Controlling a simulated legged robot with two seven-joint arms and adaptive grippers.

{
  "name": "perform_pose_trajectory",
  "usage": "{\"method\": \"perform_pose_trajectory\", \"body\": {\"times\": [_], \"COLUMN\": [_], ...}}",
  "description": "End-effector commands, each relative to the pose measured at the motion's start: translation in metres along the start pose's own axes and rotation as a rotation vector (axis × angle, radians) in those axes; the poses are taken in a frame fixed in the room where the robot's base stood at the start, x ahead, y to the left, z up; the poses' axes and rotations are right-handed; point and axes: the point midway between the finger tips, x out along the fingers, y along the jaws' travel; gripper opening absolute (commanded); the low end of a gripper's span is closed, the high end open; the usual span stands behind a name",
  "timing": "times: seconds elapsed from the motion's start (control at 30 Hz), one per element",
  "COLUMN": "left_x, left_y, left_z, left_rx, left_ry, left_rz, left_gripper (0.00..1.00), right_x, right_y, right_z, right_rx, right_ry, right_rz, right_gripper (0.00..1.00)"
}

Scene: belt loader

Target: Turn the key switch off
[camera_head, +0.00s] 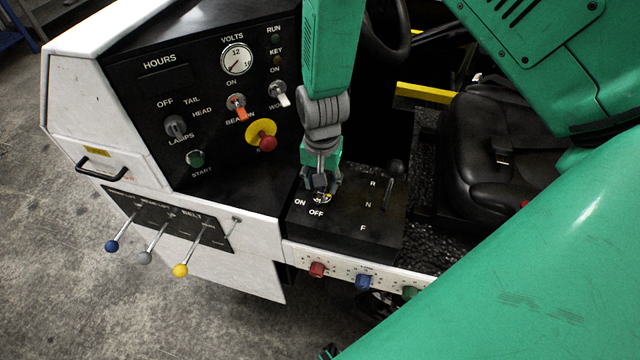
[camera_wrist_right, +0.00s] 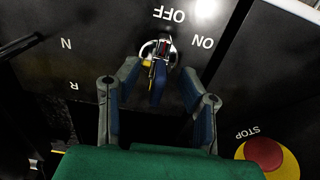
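The key switch (camera_head: 324,198) sits on the black console, with ON printed to its left and OFF below it in the head view. In the right wrist view its metal ring (camera_wrist_right: 148,49) shows, with a dark blue key (camera_wrist_right: 158,84) and a bit of yellow at it. My right gripper (camera_head: 321,187) reaches down over the switch. In the wrist view its two fingers (camera_wrist_right: 160,78) stand on either side of the key, with visible gaps to it, so it is open. I cannot tell for sure which mark the key points at.
A lever (camera_head: 394,172) with R, N and F marks stands right of the switch. A red stop button (camera_head: 267,143) on yellow is on the upright panel, with toggles and a gauge (camera_head: 236,59). Ball-topped levers (camera_head: 180,270) stick out at lower left. A black seat (camera_head: 490,140) is at right.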

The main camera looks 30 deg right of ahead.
Motion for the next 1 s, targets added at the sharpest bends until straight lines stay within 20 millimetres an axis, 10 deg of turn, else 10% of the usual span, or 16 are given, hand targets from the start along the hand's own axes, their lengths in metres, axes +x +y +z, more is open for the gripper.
{"method": "perform_pose_trajectory", "body": {"times": [0.4, 1.0], "left_x": [0.0, 0.001], "left_y": [0.0, 0.0], "left_z": [-0.001, -0.004], "left_rx": [0.0, 0.0], "left_ry": [0.001, -0.001], "left_rz": [0.0, 0.0], "left_gripper": [0.4, 0.4], "right_x": [-0.083, -0.097], "right_y": [-0.003, -0.002], "right_z": [-0.001, 0.0], "right_rx": [-0.001, -0.001], "right_ry": [0.001, -0.002], "right_rz": [-0.001, 0.002], "right_gripper": [0.35, 0.35]}}
